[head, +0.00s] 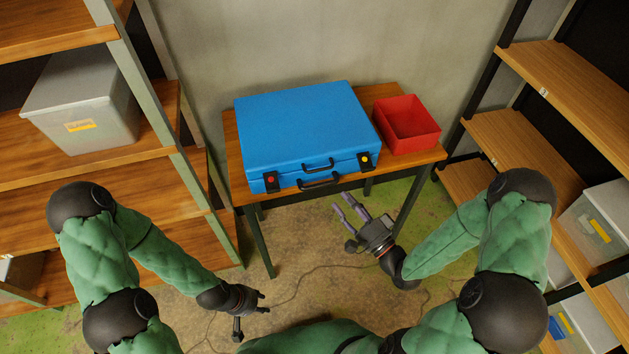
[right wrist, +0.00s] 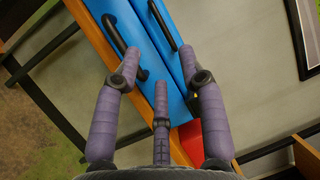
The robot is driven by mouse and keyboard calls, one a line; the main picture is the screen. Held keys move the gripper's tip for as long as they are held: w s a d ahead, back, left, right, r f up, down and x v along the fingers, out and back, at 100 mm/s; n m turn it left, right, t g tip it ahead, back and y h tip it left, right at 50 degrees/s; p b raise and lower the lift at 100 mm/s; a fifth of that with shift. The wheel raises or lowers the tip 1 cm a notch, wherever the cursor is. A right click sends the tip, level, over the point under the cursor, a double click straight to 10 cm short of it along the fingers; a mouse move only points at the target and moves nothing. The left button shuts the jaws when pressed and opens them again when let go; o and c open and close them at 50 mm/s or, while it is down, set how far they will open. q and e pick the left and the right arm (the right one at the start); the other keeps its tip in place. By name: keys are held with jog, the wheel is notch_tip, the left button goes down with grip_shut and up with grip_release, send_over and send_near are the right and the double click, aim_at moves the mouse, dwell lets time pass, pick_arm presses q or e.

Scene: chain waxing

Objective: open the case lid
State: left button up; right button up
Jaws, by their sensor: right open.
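The blue case (head: 300,125) lies shut on the wooden table (head: 232,150), its lid down. Two black handles show on its front, with a black latch with a red button (head: 271,181) on the left and one with a yellow button (head: 365,161) on the right. My right gripper (head: 347,212) is open and empty in front of the table, below the case's front side. The right wrist view shows its purple fingers spread, with the blue case (right wrist: 118,72) and its handles beyond them. My left gripper (head: 257,303) is low in front of the table, away from the case; its finger opening is unclear.
A red open bin (head: 407,124) stands on the table right of the case. Wooden shelves stand on both sides, with a grey box (head: 85,100) on the left and boxes on the right (head: 597,221). Cables lie on the floor.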

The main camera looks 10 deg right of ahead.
jog(key=b+x, duration=0.1)
jog(key=x, duration=0.9)
jog(key=shift+w+a+b, duration=0.2)
jog(key=shift+w+b, duration=0.1)
jog(key=shift+w, duration=0.05)
grip_shut()
